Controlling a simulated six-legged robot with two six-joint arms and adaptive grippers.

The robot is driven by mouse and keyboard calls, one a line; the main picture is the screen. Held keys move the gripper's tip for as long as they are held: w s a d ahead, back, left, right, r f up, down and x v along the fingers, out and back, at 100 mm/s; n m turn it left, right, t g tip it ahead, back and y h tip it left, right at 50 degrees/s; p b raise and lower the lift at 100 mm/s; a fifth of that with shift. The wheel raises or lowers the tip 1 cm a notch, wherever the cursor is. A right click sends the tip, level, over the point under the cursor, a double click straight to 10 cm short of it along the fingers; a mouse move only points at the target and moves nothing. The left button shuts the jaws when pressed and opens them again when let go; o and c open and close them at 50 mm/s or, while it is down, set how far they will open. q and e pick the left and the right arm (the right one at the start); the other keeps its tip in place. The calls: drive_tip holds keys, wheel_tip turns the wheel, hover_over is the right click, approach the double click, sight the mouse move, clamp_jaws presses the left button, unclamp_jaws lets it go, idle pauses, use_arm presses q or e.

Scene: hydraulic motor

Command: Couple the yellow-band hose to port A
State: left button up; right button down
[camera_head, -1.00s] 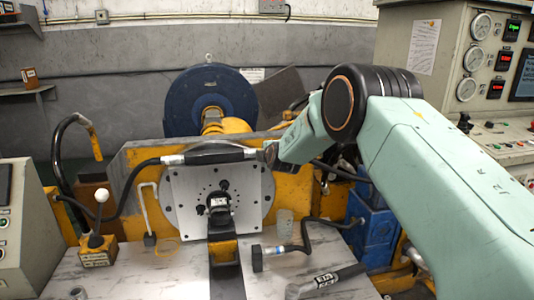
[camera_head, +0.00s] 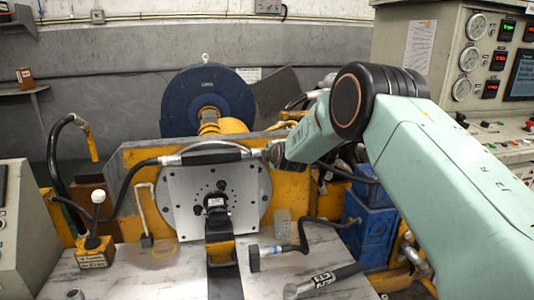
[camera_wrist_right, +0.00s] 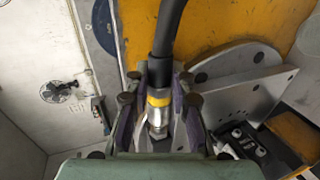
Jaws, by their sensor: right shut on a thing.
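The yellow-band hose (camera_wrist_right: 159,98) is black, with a yellow band and a metal end fitting in the right wrist view. My right gripper (camera_wrist_right: 157,112) is shut on it around the band, and the hose runs up and away from the jaws. In the head view my right gripper (camera_head: 275,153) is partly hidden by its own arm, at the upper right of the square metal plate (camera_head: 243,205). The motor (camera_head: 216,202) is a dark block at the middle of that plate. I cannot make out which opening is port A. My left gripper is not in view.
A blue-band hose (camera_head: 278,250) lies on the bench (camera_head: 125,275) beside a hammer-like tool (camera_head: 325,281). A yellow-based lever (camera_head: 96,247) stands at the left. Blue boxes (camera_head: 371,232) and a gauge panel (camera_head: 452,40) are at the right.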

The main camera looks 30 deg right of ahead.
drive_tip(key=shift+s+d, duration=0.15)
drive_tip(key=shift+d, duration=0.45)
drive_tip(key=shift+a, duration=0.15)
drive_tip(key=shift+s+a+p, duration=0.15)
drive_tip(key=shift+s+p, duration=0.35)
drive_tip(key=shift+s, duration=0.1)
drive_tip(key=shift+s+a+p, duration=0.15)
drive_tip(key=shift+s+p, duration=0.3)
drive_tip(key=shift+s, duration=0.15)
